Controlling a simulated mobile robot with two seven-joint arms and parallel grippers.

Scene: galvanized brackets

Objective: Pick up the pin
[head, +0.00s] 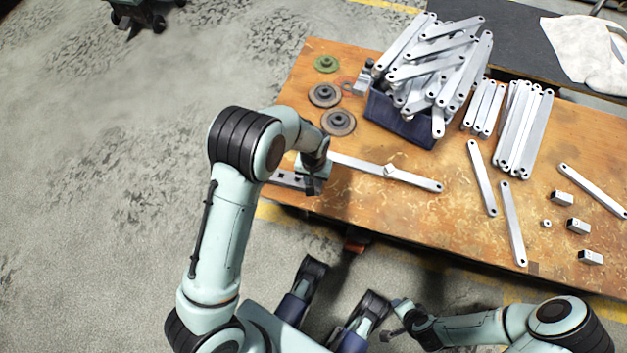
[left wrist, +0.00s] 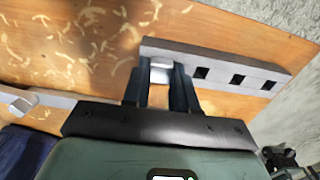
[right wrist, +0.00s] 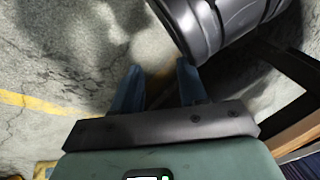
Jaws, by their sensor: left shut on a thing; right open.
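My left gripper (left wrist: 162,82) is shut on a small pale metal block, likely the pin (left wrist: 160,70). It sits at the end of a grey holder bar (left wrist: 262,85) with square holes; I cannot tell if it is clear of the bar. In the head view my left gripper (head: 315,180) is low over the table's near-left edge, and the holder bar (head: 288,179) shows beside it; the held block is hidden there. My right gripper (right wrist: 157,85) is open and empty, away from the table over the floor.
A long flat bar (head: 415,181) with a small block (head: 390,170) on it lies right of my left gripper. A dark blue bin (head: 400,122) full of metal strips stands behind. Loose strips and several small blocks (head: 578,226) lie at right. Round discs (head: 338,122) lie at the left.

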